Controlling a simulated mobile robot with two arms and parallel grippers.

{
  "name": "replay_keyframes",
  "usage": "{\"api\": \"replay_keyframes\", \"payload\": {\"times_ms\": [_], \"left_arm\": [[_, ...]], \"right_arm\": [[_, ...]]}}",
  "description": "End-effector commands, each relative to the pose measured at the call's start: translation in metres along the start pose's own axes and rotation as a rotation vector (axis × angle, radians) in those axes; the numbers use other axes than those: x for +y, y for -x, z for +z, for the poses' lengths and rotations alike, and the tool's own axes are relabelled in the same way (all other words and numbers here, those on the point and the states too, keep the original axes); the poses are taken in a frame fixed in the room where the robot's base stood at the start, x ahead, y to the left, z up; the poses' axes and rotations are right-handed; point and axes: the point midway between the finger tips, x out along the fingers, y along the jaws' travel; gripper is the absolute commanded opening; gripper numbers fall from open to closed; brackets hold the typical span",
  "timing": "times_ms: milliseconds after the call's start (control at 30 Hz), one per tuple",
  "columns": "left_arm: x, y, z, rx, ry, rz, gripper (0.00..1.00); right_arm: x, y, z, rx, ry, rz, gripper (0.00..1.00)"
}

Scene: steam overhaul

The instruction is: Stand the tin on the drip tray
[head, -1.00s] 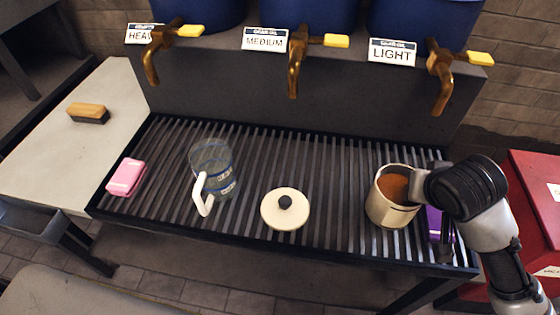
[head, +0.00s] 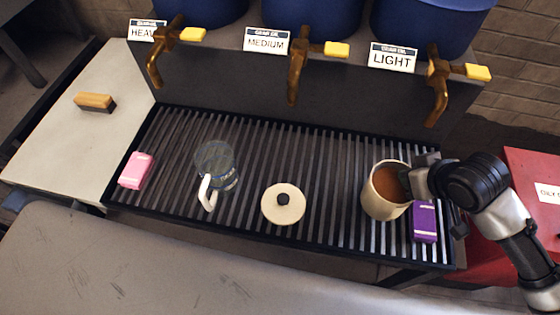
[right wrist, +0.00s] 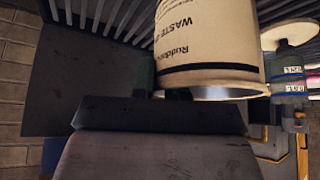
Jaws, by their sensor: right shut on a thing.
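The tin (head: 380,196) is cream-coloured, with brown contents showing in its open top. It is at the right part of the slatted drip tray (head: 330,207), roughly upright; I cannot tell whether its base touches the slats. My right gripper (head: 412,182) is shut on the tin's right side near the rim. In the right wrist view the tin (right wrist: 209,40) shows dark lettering including "WASTE" and a black band, close against the gripper. My left gripper is not in view.
A purple box (head: 425,221) is just right of the tin. A cream lid (head: 283,214), a glass jug (head: 217,168) and a pink box (head: 136,171) are on the tray. Brass taps (head: 437,95) overhang the back. A brush (head: 95,102) lies on the left bench.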

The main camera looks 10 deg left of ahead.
Motion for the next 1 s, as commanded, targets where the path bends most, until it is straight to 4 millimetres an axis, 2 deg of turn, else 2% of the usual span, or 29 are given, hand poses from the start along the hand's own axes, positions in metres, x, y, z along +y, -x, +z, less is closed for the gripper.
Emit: {"api": "replay_keyframes", "payload": {"times_ms": [33, 200, 400, 533, 700, 1000], "left_arm": [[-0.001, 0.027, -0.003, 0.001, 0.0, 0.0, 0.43], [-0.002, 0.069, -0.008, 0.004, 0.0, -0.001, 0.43], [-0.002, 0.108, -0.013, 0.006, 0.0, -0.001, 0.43], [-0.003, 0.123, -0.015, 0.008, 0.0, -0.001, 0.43], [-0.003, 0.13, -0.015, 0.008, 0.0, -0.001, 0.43], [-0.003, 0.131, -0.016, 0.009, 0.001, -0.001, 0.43]], "right_arm": [[0.0, 0.019, -0.005, -0.005, 0.045, -0.026, 0.0], [-0.005, 0.045, 0.003, -0.003, 0.194, -0.129, 0.0], [-0.009, 0.073, 0.014, 0.003, 0.319, -0.216, 0.0], [-0.009, 0.084, 0.019, 0.007, 0.365, -0.246, 0.0], [-0.009, 0.09, 0.024, 0.01, 0.392, -0.264, 0.0], [-0.014, 0.082, 0.02, 0.015, 0.393, -0.269, 0.0]]}}
